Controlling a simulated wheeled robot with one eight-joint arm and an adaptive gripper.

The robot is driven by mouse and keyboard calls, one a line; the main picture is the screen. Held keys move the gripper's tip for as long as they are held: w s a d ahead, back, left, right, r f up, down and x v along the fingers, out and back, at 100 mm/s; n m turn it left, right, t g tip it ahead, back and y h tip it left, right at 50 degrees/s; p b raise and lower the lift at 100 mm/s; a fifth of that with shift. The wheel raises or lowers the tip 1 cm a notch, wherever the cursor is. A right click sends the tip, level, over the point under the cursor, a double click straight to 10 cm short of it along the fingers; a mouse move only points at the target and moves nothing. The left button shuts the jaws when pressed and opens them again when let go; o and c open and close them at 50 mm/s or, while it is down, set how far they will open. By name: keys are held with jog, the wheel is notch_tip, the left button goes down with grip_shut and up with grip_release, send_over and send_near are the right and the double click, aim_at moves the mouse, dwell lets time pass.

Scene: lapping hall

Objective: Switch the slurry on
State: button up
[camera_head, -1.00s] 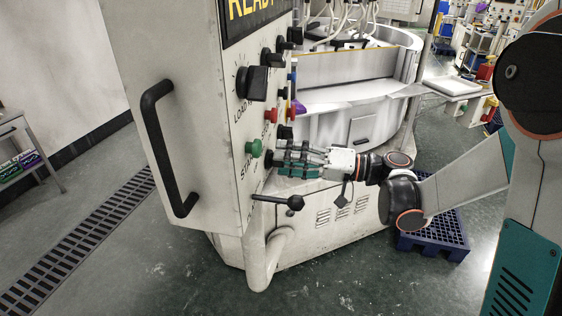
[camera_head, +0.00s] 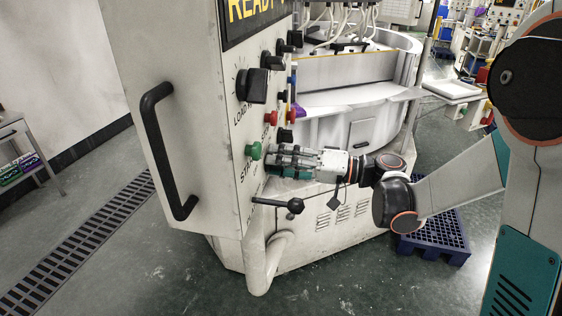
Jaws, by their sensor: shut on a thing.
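The control panel (camera_head: 207,125) is a pale cabinet side with several knobs and buttons. My gripper (camera_head: 270,157) comes in from the right, and its fingertips are against the panel just right of the green button (camera_head: 254,150). The fingers are shut on a panel knob, which they hide almost fully. Its label and setting cannot be read. A black lever with a ball end (camera_head: 294,205) sticks out below my gripper. A large black knob (camera_head: 251,86) sits higher on the panel. The display (camera_head: 252,8) at the top shows "READY".
A red button (camera_head: 271,118) and a small black knob (camera_head: 285,135) are close above my gripper. A black handle (camera_head: 160,150) stands out on the panel's left. The round lapping machine (camera_head: 355,85) is behind. A blue pallet (camera_head: 440,240) lies on the floor at the right.

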jog(key=shift+m, duration=0.3)
jog(key=m, duration=0.3)
jog(key=m+b, duration=0.1)
jog(key=m, duration=0.1)
jog(key=shift+f+m, duration=0.2)
jog(key=shift+m, duration=0.2)
jog(key=m, duration=0.5)
jog(key=shift+f, duration=0.15)
jog(key=shift+m, duration=0.3)
jog(key=o, duration=1.1)
jog(key=shift+c, duration=0.2)
jog(key=v, duration=1.2)
jog(key=shift+a, duration=0.1)
